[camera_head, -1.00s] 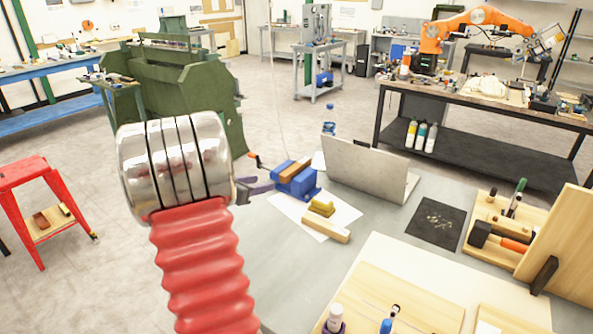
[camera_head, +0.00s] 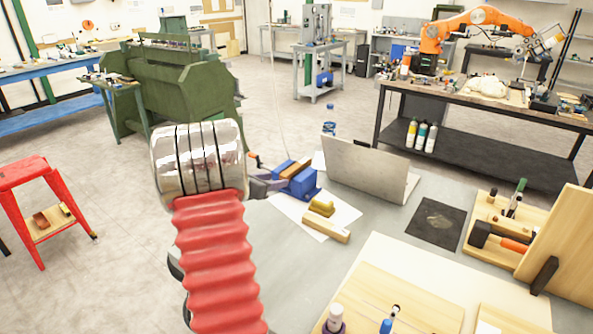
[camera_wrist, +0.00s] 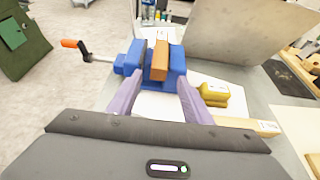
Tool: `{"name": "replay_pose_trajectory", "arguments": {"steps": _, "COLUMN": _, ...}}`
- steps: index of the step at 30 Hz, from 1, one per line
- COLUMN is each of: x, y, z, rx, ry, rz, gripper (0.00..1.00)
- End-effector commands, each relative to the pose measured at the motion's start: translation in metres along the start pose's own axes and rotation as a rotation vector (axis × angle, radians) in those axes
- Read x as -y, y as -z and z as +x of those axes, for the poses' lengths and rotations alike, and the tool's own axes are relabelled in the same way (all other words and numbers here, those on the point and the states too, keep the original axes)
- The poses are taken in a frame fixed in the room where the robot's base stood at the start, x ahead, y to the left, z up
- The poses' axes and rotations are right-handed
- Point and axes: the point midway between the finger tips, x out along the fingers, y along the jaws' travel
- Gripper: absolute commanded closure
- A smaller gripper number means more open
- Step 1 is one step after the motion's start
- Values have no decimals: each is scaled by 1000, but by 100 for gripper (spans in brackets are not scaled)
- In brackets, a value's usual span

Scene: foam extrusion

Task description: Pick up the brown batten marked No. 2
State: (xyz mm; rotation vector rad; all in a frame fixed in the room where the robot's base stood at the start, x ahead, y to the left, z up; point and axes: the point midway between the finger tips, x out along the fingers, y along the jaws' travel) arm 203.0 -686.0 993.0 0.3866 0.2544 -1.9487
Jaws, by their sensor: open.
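A brown batten (camera_head: 296,168) is held between the jaws of a blue vise (camera_head: 302,187) on the grey bench. In the wrist view the brown batten (camera_wrist: 160,60) stands upright in the blue vise (camera_wrist: 178,62), straight ahead of my gripper. No number can be read on it. My gripper (camera_wrist: 159,84) has two purple fingers spread apart, with nothing between them, on the near side of the vise. In the head view my gripper (camera_head: 272,181) is partly hidden behind my arm, close to the vise's left side.
A pale batten (camera_head: 326,229) with a yellow object (camera_head: 321,208) beside it lies on white paper in front of the vise. A grey upright panel (camera_head: 364,172) stands right of the vise. The vise's orange-ended handle (camera_wrist: 72,44) sticks out left.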

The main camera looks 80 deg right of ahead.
Motion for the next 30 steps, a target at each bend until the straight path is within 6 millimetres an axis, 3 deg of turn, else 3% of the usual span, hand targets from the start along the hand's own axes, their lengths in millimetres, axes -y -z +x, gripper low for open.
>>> {"name": "replay_pose_trajectory", "arguments": {"steps": 9, "x": -2, "y": -1, "z": 38, "rx": -2, "ry": 1, "rz": 0, "gripper": 55}}
{"name": "replay_pose_trajectory", "arguments": {"steps": 26, "x": -1, "y": -1, "z": 40, "rx": -2, "ry": 1, "rz": 0, "gripper": 55}}
{"name": "replay_pose_trajectory", "arguments": {"steps": 30, "x": -1, "y": -1, "z": 40, "rx": -2, "ry": 1, "rz": 0, "gripper": 63}}
